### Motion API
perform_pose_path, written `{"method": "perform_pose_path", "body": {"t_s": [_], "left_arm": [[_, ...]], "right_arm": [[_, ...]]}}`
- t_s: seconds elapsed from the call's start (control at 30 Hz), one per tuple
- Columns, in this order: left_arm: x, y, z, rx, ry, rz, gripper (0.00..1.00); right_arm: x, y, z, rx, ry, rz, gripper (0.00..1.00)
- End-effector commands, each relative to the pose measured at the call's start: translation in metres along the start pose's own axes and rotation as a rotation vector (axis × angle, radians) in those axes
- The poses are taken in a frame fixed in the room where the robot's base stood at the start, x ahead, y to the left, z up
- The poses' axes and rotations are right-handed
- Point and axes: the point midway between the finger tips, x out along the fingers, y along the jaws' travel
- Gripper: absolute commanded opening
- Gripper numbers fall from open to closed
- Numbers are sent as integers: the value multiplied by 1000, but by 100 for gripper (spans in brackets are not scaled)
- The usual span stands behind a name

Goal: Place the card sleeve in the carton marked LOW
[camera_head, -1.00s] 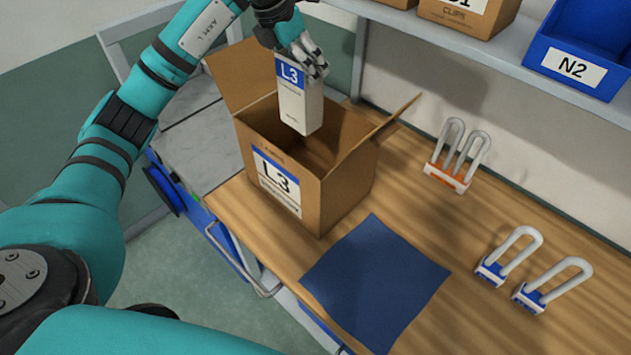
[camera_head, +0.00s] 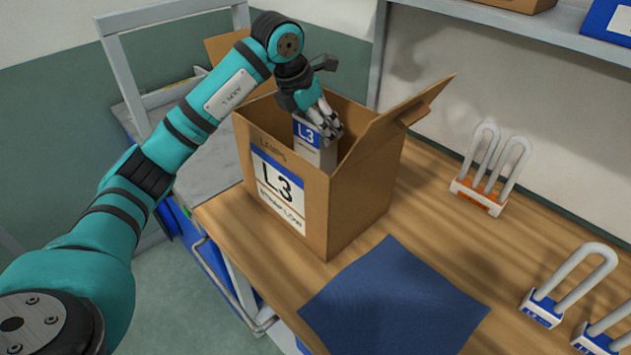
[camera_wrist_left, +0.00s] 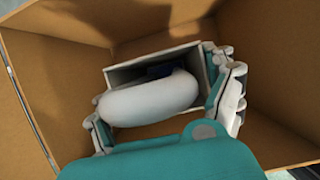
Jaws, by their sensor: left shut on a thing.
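The card sleeve (camera_head: 312,150), white with a blue band marked L3, is partly down inside the open carton (camera_head: 247,212). The carton's front label reads L3 above smaller lettering that is hard to read. My left gripper (camera_head: 326,124) is shut on the upper part of the sleeve, at the carton's mouth. In the left wrist view the sleeve (camera_wrist_left: 212,72) is open at the top, between the fingers, with a rounded white tube (camera_wrist_left: 150,98) in it. Carton walls (camera_wrist_left: 60,75) surround it. The sleeve's lower end is hidden. My right gripper is not in view.
A raised flap (camera_head: 408,108) stands at the carton's right side. A blue mat (camera_head: 395,300) lies in front of the carton. White U-shaped tubes in an orange-based holder (camera_head: 478,193) and blue-based ones (camera_head: 545,308) stand to the right. A shelf (camera_head: 490,27) runs above.

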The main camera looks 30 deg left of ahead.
Motion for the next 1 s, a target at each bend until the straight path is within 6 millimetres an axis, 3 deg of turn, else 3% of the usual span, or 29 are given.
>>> {"method": "perform_pose_path", "body": {"t_s": [0.1,0.5,0.9,0.93,1.0], "left_arm": [[20,0,-9,0,2,-1,30],[64,-1,-27,0,1,-1,30],[72,0,-30,1,-2,1,30],[73,0,-30,0,-1,1,84],[72,0,-30,0,-1,1,94]], "right_arm": [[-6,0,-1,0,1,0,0],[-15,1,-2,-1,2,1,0],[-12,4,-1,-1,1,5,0],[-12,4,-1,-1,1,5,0],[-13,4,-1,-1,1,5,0]]}}
